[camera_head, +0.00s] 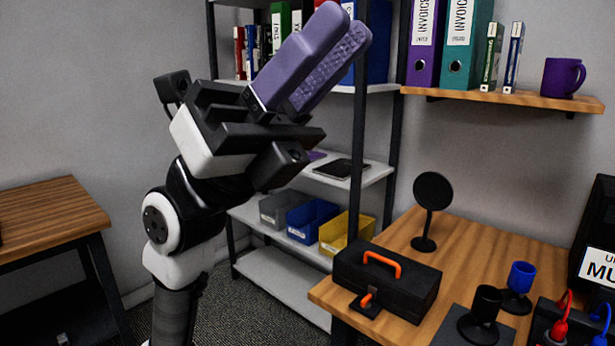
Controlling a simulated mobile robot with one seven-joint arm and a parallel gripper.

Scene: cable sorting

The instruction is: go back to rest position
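My gripper (340,22) is raised in the upper middle of the head view, at the end of my black and white arm (190,200). Its two long purple fingers point up and to the right. The fingers lie close side by side, one smooth and one with a dotted surface. From this angle I cannot tell whether there is a gap between them. No held object shows. The gripper appears in front of the metal shelf rack (362,120) and hides part of the binders behind it.
A wooden table (460,262) at right holds a black toolbox (390,280), a round black stand (433,192) and black and blue cups. Yellow (346,232), blue and grey bins sit on the rack. A wall shelf (510,98) holds binders and a purple mug (563,77). Another table (45,215) stands left.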

